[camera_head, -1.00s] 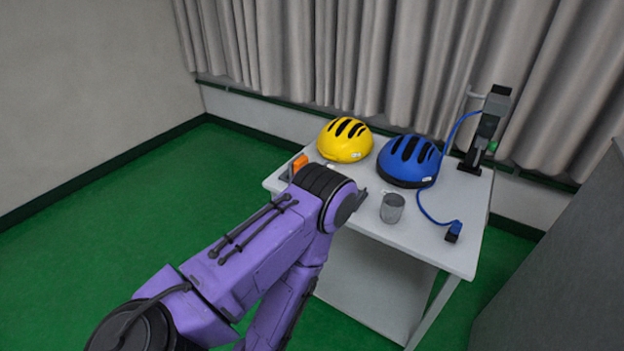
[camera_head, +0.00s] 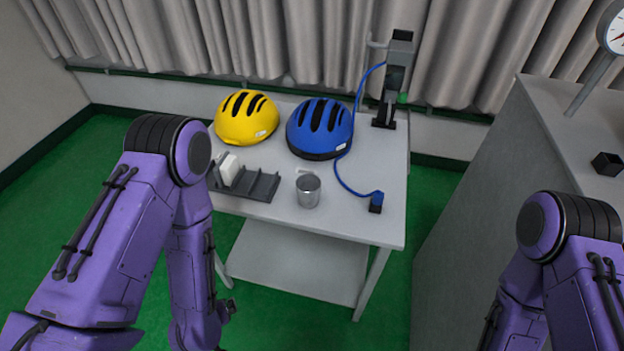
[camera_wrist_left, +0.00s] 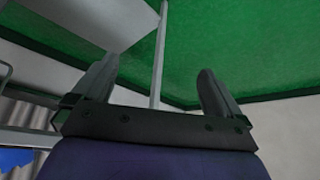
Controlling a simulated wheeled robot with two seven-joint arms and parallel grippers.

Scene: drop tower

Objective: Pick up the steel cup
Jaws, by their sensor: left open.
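The steel cup (camera_head: 308,190) stands upright on the white table (camera_head: 340,222), near its front edge, in the head view. My left gripper shows in the left wrist view (camera_wrist_left: 155,88) with its two fingers apart and nothing between them. In the head view my left arm comes down left of the table, and its hand hangs low beside the table, below the tabletop and well away from the cup. My right arm shows at the right edge of the head view, but its gripper is out of the picture.
A yellow helmet (camera_head: 246,120) and a blue helmet (camera_head: 320,128) sit behind the cup. A dark slotted rack (camera_head: 252,186) with a white block (camera_head: 229,170) is left of it. A blue cable ends in a plug (camera_head: 376,202) at right. A grey cabinet (camera_head: 480,190) stands further right.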

